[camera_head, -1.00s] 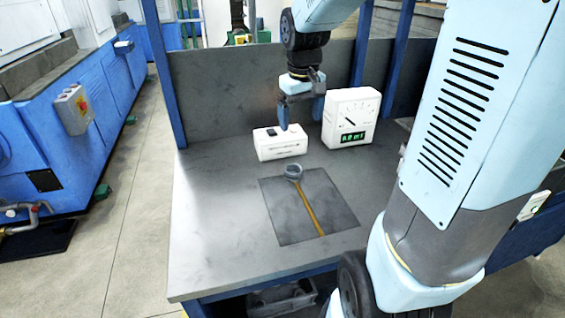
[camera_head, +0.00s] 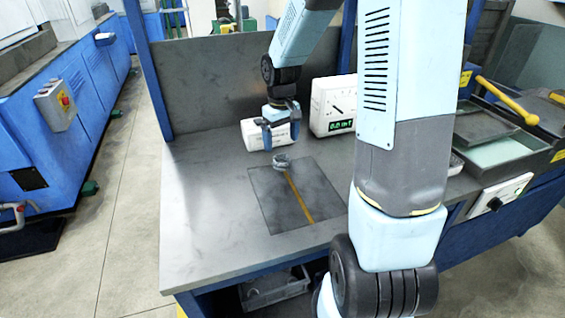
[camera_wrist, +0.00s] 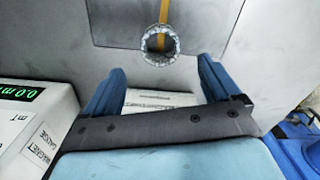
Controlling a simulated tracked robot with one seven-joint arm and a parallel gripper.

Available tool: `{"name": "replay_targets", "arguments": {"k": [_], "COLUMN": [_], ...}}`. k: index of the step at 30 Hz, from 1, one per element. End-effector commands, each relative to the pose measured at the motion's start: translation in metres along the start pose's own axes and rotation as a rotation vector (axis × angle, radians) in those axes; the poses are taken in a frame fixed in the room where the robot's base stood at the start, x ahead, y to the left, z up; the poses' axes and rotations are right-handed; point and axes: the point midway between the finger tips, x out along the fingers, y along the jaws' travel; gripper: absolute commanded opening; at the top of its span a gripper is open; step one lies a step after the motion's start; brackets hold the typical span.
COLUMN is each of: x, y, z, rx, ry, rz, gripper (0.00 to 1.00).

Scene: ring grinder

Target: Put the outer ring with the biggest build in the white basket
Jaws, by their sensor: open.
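A small metallic ring (camera_head: 282,162) sits at the far end of a yellow line on a dark plate (camera_head: 320,190) on the grey bench. In the wrist view the ring (camera_wrist: 176,46) lies just beyond the fingertips, with its open bore facing the camera. My gripper (camera_head: 281,143) has blue fingers, set apart and empty, close to the ring on its far side. The gripper (camera_wrist: 162,72) is also open in the wrist view, and the ring is not between the fingers. I cannot make out a white basket.
A white gauge box (camera_head: 331,95) with a dial and green digits stands at the back. A white device (camera_head: 252,134) lies behind my gripper. A grey crate (camera_head: 272,288) is under the bench. Trays (camera_head: 512,152) stand at the right. The bench's left part is clear.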

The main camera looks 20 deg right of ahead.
Motion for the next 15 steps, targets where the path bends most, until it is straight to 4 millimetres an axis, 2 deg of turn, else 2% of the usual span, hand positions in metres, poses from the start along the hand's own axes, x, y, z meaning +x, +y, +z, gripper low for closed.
{"name": "replay_targets", "arguments": {"k": [8,15], "x": [0.018,0.049], "y": [-0.001,-0.002], "z": [0.001,0.004], "rx": [0.001,0.000], "ry": [-0.001,-0.002], "rz": [-0.001,-0.002], "gripper": [0.90,0.90]}}
